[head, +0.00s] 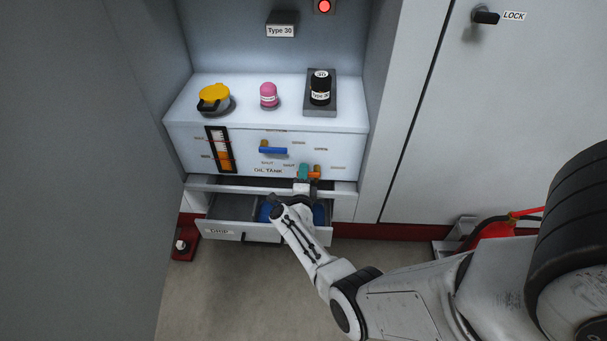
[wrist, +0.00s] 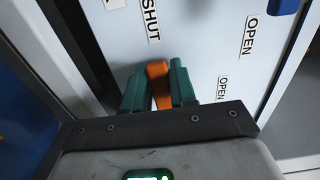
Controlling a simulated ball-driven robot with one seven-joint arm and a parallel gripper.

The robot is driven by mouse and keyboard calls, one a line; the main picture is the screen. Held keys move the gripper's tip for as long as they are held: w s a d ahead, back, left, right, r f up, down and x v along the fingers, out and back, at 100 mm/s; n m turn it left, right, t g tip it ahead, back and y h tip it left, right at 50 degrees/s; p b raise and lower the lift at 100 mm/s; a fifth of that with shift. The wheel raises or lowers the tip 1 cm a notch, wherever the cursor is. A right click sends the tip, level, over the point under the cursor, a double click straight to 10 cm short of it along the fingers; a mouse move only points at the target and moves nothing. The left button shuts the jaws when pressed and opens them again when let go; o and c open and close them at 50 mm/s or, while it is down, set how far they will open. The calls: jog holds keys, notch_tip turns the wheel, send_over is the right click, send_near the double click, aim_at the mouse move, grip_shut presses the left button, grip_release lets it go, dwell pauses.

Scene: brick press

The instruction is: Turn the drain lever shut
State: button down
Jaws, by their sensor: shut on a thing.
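The orange lever (head: 314,172) sits low on the front of the oil tank (head: 190,140) and is the lower of two levers there. In the head view it looks roughly level. In the wrist view the orange lever (wrist: 158,82) stands between the two green fingertips of my gripper (wrist: 159,92). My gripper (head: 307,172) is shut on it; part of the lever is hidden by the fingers. A SHUT label (wrist: 150,20) and OPEN labels (wrist: 250,37) are on the panel around it.
A blue lever (head: 273,150) is higher on the tank front, beside an orange level gauge (head: 224,159). An open drawer (head: 225,231) juts out below, under my forearm. A yellow-capped filler (head: 214,95), pink bottle (head: 268,94) and black bottle (head: 320,88) stand on top.

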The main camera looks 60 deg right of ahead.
jog(key=shift+f, duration=0.1)
jog(key=c, duration=1)
grip_release()
jog(key=p+v, duration=0.5)
jog(key=v, duration=0.5)
jog(key=shift+s+a, duration=0.15)
jog(key=shift+a, duration=0.2)
